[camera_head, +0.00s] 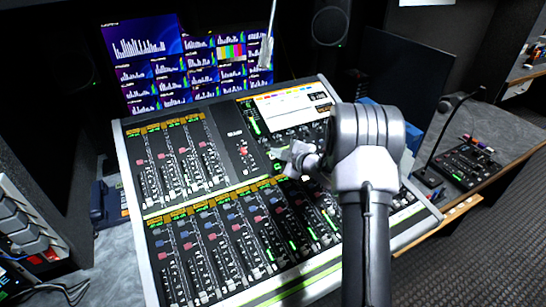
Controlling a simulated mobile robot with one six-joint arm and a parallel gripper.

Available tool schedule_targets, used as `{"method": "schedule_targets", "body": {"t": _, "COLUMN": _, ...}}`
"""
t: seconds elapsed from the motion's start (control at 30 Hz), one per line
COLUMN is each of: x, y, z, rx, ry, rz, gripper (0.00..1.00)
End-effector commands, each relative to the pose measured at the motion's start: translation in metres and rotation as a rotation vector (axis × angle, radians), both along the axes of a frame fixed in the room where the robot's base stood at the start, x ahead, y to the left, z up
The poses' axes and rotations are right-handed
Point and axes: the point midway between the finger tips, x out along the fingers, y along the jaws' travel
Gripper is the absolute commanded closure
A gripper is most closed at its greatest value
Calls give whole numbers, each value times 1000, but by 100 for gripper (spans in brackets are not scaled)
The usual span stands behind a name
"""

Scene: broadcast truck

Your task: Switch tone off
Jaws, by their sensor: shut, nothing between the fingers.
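A large mixing console (136,197) with a pale frame fills the middle of the head view. It carries rows of faders and small coloured buttons. A dark panel with small red controls (243,152) sits in its upper middle. I cannot read which control is marked tone. My gripper (284,157) is shut and empty, over the console's middle just right of that panel. I cannot tell whether it touches the surface. My arm hides part of the console's right side.
Screens with bar graphs (190,62) stand behind the console. A speaker (330,24) and a dark monitor (405,70) are at the back. A small black unit with a gooseneck microphone (464,162) sits on the right desk. A grey device (22,225) is at the left edge.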

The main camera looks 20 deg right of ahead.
Motion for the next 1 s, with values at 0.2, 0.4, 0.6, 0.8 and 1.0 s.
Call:
{"method": "schedule_targets", "body": {"t": 0.2, "x": 1, "y": 0, "z": -3, "rx": 0, "ry": 0, "rz": 0, "gripper": 100}}
{"method": "schedule_targets", "body": {"t": 0.4, "x": 2, "y": 0, "z": -5, "rx": 0, "ry": 0, "rz": 0, "gripper": 100}}
{"method": "schedule_targets", "body": {"t": 0.6, "x": 3, "y": 0, "z": -7, "rx": 0, "ry": 0, "rz": 0, "gripper": 100}}
{"method": "schedule_targets", "body": {"t": 0.8, "x": 3, "y": 0, "z": -8, "rx": 0, "ry": 0, "rz": 0, "gripper": 100}}
{"method": "schedule_targets", "body": {"t": 1.0, "x": 3, "y": 0, "z": -6, "rx": 0, "ry": 0, "rz": 0, "gripper": 100}}
